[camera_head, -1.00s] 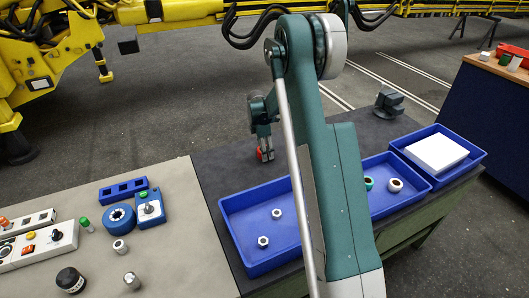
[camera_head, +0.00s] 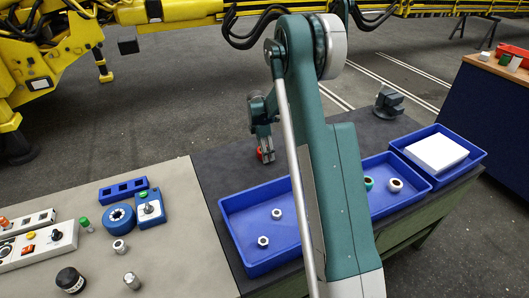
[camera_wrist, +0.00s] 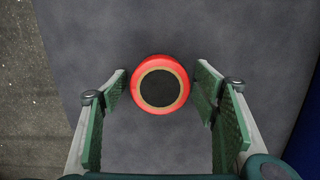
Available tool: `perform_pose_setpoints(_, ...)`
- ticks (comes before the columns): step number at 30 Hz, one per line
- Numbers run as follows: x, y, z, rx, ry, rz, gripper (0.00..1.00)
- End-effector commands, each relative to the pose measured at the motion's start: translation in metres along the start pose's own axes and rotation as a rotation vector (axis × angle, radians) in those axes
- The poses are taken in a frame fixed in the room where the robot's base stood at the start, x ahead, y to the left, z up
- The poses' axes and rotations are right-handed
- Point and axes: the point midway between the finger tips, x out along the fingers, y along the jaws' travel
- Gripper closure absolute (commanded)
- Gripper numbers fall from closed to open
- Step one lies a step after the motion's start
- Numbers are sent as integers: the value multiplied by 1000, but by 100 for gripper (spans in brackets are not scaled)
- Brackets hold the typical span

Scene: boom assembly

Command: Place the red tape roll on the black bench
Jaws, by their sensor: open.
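The red tape roll (camera_wrist: 160,63) lies flat on the black bench (camera_wrist: 160,22) in the wrist view, its round hole facing up. My gripper (camera_wrist: 160,82) is open, with one finger on each side of the roll and a visible gap to it on both sides. In the head view only a bit of the red tape roll (camera_head: 260,152) shows beside the fingers of my gripper (camera_head: 267,157). The black bench (camera_head: 222,163) also shows there, partly covered by my arm.
A long blue tray (camera_head: 236,243) with nuts and rings stands on the bench. A blue tray (camera_head: 480,156) with a white block and a grey vise (camera_head: 389,103) are at the right. A grey table (camera_head: 190,240) with several parts adjoins on the left.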

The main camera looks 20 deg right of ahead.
Motion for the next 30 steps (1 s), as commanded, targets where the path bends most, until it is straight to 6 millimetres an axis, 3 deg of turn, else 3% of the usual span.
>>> perform_pose_setpoints(8,-25,0,0,0,0,0,40)
perform_pose_setpoints(24,-106,0,0,0,0,0,40)
perform_pose_setpoints(30,-119,0,0,0,0,0,40)
